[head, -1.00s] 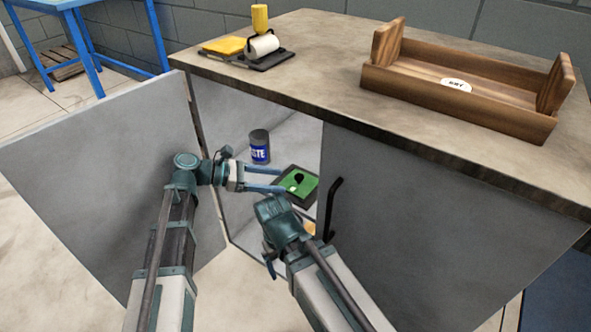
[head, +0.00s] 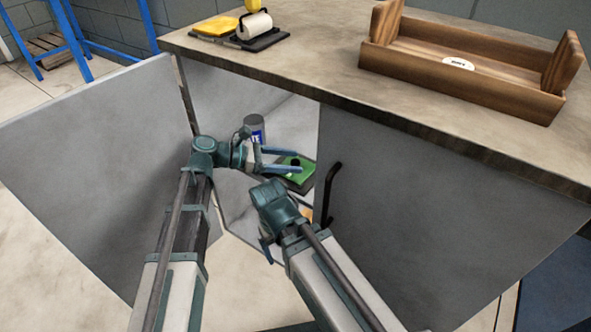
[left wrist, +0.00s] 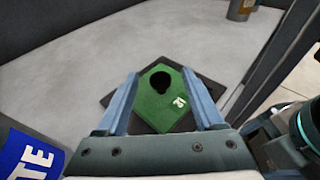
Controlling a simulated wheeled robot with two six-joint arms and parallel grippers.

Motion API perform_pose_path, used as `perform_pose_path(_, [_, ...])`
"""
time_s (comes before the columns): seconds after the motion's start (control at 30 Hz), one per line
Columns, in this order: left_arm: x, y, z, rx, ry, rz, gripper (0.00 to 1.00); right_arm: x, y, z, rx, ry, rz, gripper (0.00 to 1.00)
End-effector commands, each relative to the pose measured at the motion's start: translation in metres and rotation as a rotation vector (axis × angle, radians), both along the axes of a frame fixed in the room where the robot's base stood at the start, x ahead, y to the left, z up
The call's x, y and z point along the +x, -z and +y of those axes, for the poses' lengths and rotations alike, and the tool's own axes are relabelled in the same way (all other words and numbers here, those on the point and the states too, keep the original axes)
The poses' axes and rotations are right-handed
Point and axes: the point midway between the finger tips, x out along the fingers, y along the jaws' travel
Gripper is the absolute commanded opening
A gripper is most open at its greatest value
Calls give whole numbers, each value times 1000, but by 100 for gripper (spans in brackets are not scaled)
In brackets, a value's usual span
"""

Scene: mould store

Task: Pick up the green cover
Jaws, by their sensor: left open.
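The green cover (head: 289,178) lies on a dark square mat inside the open cabinet. In the left wrist view the green cover (left wrist: 150,112) has a black round knob or hole (left wrist: 161,81) and a small white mark. My left gripper (head: 297,160) is open, with its fingers reaching over the cover. In the left wrist view the open fingers (left wrist: 160,76) show on either side of it, with nothing held; I cannot tell whether they touch it. My right arm (head: 275,203) is in front of the cabinet; its jaws are mostly hidden.
A can with a blue label (head: 257,131) stands in the cabinet behind my left gripper. The left door (head: 90,170) is open; the right door (head: 420,210) is shut, with a black handle (head: 329,190). A wooden tray (head: 460,85) and a roller (head: 255,25) are on top.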

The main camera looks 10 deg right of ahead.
Motion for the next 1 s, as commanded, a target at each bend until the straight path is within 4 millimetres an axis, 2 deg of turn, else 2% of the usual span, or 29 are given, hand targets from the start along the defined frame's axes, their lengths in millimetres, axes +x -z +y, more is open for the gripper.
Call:
perform_pose_path(0.1, [0,7,-15,0,2,1,69,0,7,0,0,0,0,89])
perform_pose_path(0.33, [0,6,-18,0,0,0,69,0,6,0,0,0,0,89])
perform_pose_path(0.37, [0,6,-18,0,0,0,66,0,6,0,0,0,0,89])
perform_pose_path(0.73, [0,6,-17,0,0,0,0,0,6,0,0,0,0,89])
perform_pose_path(1.0, [0,6,-17,0,0,0,0,0,6,0,0,0,0,89])
